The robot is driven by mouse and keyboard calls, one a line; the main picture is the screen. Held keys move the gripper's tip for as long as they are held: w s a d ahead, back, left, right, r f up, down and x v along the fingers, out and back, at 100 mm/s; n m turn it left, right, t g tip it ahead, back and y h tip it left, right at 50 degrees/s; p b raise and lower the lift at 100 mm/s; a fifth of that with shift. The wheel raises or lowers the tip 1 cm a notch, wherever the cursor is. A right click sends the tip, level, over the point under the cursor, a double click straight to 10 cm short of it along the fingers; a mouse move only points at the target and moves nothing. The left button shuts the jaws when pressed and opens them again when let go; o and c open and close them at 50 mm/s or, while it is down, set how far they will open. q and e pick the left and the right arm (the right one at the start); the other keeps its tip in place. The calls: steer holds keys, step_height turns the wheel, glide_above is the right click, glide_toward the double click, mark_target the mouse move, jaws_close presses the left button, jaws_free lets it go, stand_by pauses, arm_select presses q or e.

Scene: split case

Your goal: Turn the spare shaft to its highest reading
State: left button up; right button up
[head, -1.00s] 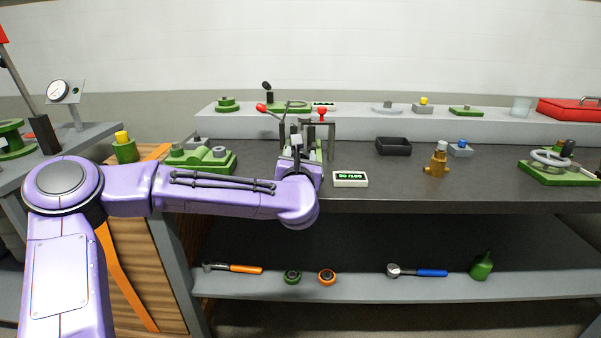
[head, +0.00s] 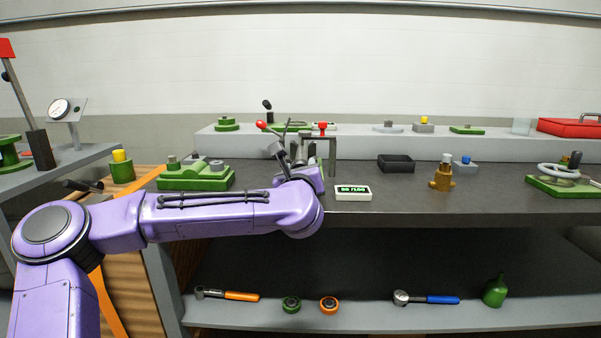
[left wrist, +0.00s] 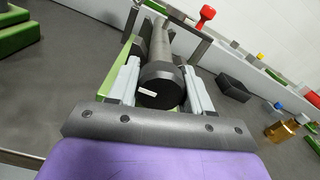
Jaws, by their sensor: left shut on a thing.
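The shaft (left wrist: 162,84) is a dark grey cylinder with a small white label on its round end, seen in the left wrist view. My left gripper (left wrist: 160,88) is shut on it, one pale finger on each side. In the head view my left gripper (head: 287,158) is tilted at a grey frame (head: 332,155) on the bench, and the shaft there is mostly hidden. A small white readout (head: 353,193) with green characters stands just right of the gripper; its text is too small to read surely. My right gripper is not in view.
A red knob (head: 322,127) tops the grey frame, close to my gripper. A green fixture (head: 195,180) stands to the left. A black tray (head: 396,164) and a brass fitting (head: 442,178) stand to the right. The bench (head: 400,203) front is mostly clear.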

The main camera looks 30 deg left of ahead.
arm_select(q)
steer(key=shift+d+f, duration=0.1)
steer(key=shift+f, duration=0.45)
steer(key=o, duration=1)
steer(key=shift+o, duration=0.2)
steer(key=shift+r, duration=0.15)
steer(key=shift+r, duration=0.1)
steer(key=v, duration=1)
steer(key=shift+s, duration=0.2)
